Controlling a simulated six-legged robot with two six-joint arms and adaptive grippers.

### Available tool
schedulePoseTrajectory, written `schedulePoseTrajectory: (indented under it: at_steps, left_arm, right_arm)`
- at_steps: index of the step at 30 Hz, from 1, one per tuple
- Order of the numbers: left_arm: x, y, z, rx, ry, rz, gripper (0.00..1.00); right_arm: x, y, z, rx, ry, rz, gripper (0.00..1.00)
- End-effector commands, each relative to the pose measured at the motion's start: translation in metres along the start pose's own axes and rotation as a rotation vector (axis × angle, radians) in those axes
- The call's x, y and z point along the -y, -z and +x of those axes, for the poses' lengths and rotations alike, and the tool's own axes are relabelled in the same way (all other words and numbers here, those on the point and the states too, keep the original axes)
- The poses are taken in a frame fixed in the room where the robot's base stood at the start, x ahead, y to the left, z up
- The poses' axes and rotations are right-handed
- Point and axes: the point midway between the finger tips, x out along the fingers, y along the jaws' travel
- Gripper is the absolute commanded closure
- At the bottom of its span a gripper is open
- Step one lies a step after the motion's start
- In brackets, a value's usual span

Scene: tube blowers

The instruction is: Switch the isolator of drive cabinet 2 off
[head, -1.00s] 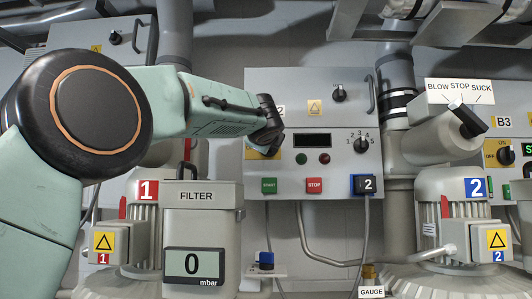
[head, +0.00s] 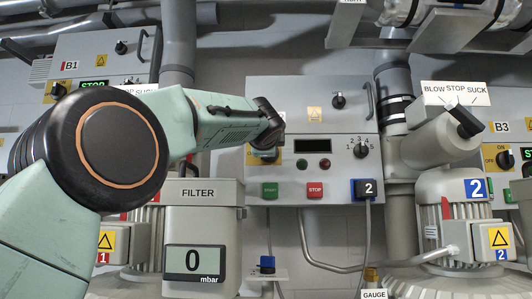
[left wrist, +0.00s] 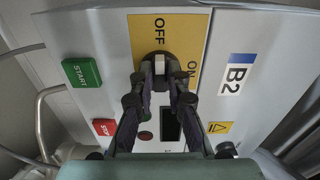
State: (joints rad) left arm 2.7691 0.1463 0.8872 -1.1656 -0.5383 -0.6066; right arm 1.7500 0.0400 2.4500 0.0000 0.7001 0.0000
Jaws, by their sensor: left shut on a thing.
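Drive cabinet 2 (head: 335,90) is the grey box in the middle of the head view. Its B2 label (left wrist: 236,74) shows in the left wrist view. The isolator is a black rotary knob (left wrist: 159,62) on a yellow plate (left wrist: 168,30) marked OFF and ON. My left gripper (head: 267,145) is at this plate in the head view and hides most of the knob. In the left wrist view my left gripper (left wrist: 160,80) is shut on the knob's handle, one finger on each side. The handle appears lined up towards OFF, though the fingers partly cover it. My right gripper is not in view.
The green START button (head: 269,190), red STOP button (head: 315,190) and a selector knob (head: 361,147) are on the same cabinet. The dark display (head: 312,146) shows no reading. The filter housing (head: 202,215) stands below my arm. Cabinet B3 (head: 510,125) is at the right.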

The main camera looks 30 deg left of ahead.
Motion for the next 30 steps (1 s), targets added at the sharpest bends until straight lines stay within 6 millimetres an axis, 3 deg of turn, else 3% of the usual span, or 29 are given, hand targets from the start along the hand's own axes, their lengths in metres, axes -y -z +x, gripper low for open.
schedulePoseTrajectory:
  at_steps: [9,10,18,30]
  left_arm:
    - [-0.0027,-0.0007,0.0008,0.003,-0.007,-0.005,1.00]
    - [-0.0028,-0.0007,0.0008,0.003,-0.007,-0.005,0.84]
    - [-0.0019,-0.0005,0.0006,0.002,-0.005,-0.003,0.62]
    - [0.0008,-0.0001,0.0003,0.000,-0.004,0.056,0.62]
  right_arm:
    - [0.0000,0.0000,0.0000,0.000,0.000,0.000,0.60]
    - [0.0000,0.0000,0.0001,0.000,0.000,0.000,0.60]
    - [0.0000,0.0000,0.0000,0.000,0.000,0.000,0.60]
    - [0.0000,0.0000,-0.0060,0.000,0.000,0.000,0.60]
